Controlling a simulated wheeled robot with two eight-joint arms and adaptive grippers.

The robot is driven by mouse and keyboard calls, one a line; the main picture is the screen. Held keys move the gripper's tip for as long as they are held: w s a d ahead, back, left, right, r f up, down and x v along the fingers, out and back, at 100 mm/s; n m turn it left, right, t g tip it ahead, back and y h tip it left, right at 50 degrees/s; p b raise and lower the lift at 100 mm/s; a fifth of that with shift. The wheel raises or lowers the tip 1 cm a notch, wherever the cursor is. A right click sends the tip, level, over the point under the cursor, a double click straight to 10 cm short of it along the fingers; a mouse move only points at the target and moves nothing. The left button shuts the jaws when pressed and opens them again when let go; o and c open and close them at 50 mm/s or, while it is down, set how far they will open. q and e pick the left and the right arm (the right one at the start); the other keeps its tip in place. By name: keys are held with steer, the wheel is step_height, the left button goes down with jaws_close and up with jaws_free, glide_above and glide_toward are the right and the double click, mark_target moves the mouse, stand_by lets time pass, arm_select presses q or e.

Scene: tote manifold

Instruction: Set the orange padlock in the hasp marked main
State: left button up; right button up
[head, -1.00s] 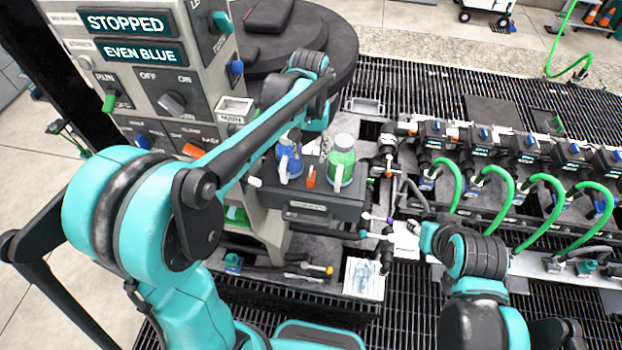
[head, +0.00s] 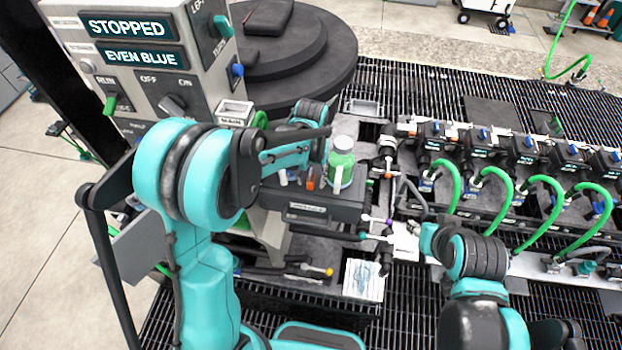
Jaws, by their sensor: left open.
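A small orange object (head: 310,183), which looks like the orange padlock, stands on the dark tool caddy (head: 305,209) beside a green bottle (head: 342,160). Its shackle is hard to make out. A light socket box with a label that seems to read MAIN (head: 235,111) sits on the grey control panel; I cannot make out a hasp. My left gripper (head: 322,152) is open, pointing down just above the caddy near the orange object and left of the green bottle. My own arm partly hides it. My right gripper (head: 418,229) is low at the right; its fingers are unclear.
The control panel (head: 207,68) displays STOPPED and EVEN BLUE. A manifold (head: 480,150) with several green hoses fills the right. A printed card (head: 363,280) and a rod with a yellow end (head: 328,272) lie in front of the caddy. A dark round platform (head: 330,45) stands behind.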

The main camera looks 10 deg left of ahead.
arm_select(q)
steer(key=shift+s, duration=0.1)
steer(key=c, duration=0.3)
jaws_close()
steer(key=shift+r, duration=0.15)
